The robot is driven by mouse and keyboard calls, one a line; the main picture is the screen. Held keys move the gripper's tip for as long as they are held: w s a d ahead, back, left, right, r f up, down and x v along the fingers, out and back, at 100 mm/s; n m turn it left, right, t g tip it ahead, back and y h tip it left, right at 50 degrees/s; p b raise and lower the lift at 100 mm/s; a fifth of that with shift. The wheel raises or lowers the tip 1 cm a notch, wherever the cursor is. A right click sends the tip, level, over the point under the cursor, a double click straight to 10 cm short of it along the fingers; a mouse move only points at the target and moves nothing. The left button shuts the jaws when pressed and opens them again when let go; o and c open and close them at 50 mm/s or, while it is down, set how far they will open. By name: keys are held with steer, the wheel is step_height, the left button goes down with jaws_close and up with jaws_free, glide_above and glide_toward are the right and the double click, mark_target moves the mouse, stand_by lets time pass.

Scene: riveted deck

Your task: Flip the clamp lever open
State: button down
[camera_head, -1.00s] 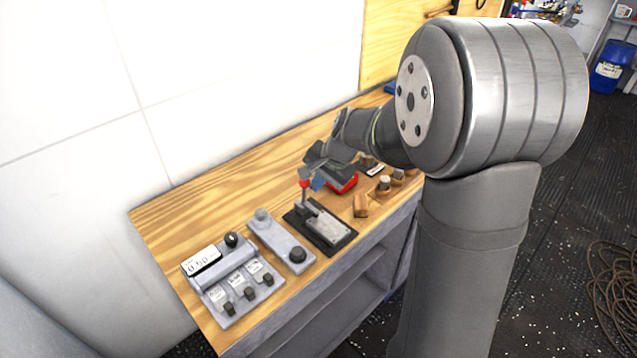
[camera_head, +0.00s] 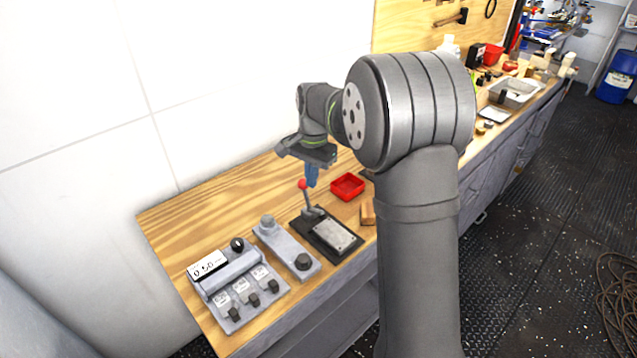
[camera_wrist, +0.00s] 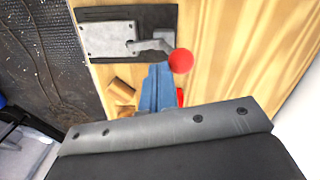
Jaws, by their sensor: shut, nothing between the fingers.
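The clamp (camera_head: 332,236) is a light metal plate on a dark base on the wooden bench. Its lever (camera_head: 308,199) stands up from the left end of the base, leaning slightly, with a red ball knob (camera_head: 302,184) on top. In the wrist view the knob (camera_wrist: 181,61) is just right of the fingertips, and the clamp plate (camera_wrist: 106,38) is at the upper left. My gripper (camera_head: 311,183) points down with blue fingers shut and empty, beside the knob. The fingers also show in the wrist view (camera_wrist: 158,72). I cannot tell whether they touch the lever.
A red tray (camera_head: 348,186) sits behind the clamp. A wooden block (camera_head: 367,213) is right of it. A grey panel with a dark knob (camera_head: 302,261) and a control box with a display (camera_head: 208,265) stand to the left. Bare bench lies behind the panels.

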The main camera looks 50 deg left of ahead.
steer(key=a, duration=0.1)
steer(key=a+h, duration=0.2)
steer(key=shift+f, duration=0.25)
steer(key=a+f, duration=0.3)
steer(key=a, duration=0.2)
steer(key=shift+a+f, duration=0.15)
steer(key=shift+f, duration=0.25)
stand_by(0.3)
